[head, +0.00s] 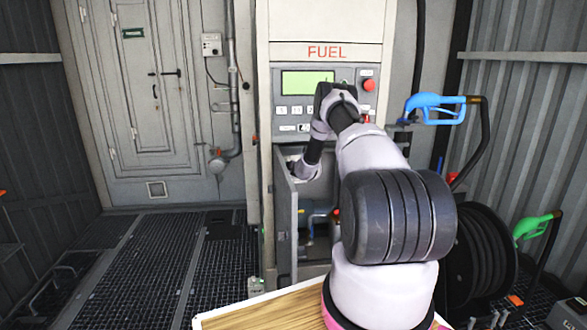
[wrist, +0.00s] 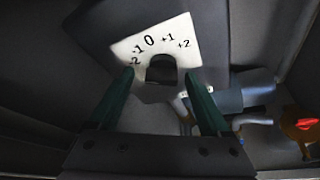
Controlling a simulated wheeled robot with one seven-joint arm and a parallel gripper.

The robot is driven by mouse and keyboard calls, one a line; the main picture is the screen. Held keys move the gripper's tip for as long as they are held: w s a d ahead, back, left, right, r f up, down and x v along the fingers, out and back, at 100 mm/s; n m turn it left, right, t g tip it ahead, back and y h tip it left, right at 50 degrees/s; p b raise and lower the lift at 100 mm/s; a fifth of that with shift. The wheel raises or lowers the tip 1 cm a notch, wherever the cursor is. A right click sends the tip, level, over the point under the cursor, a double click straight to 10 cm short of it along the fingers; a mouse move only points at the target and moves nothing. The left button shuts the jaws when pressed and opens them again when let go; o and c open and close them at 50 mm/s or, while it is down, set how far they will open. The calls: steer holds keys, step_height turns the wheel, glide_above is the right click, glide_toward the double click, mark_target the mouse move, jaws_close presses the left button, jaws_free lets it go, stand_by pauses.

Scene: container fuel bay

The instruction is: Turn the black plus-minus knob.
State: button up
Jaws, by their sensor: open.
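The black knob (wrist: 161,69) sits on a white dial plate (wrist: 128,46) marked -2, -1, 0, +1, +2 in the wrist view. My gripper (wrist: 165,80) is open, with one dark green finger on each side of the knob and a gap showing around it. I cannot tell how far the fingertips are from the knob in depth. In the head view my arm reaches into the open lower compartment of the fuel dispenser (head: 327,52). The knob and my fingers are hidden there behind the compartment door (head: 284,215) and my arm.
Pipes (wrist: 250,120) and a red valve handle (wrist: 306,124) lie to the right of my fingers in the wrist view. A blue nozzle (head: 435,106), a green nozzle (head: 533,226) and a hose reel (head: 485,255) stand at the right.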

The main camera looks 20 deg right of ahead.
steer(key=v, duration=1)
steer(key=shift+r, duration=0.2)
steer(key=shift+s, duration=0.2)
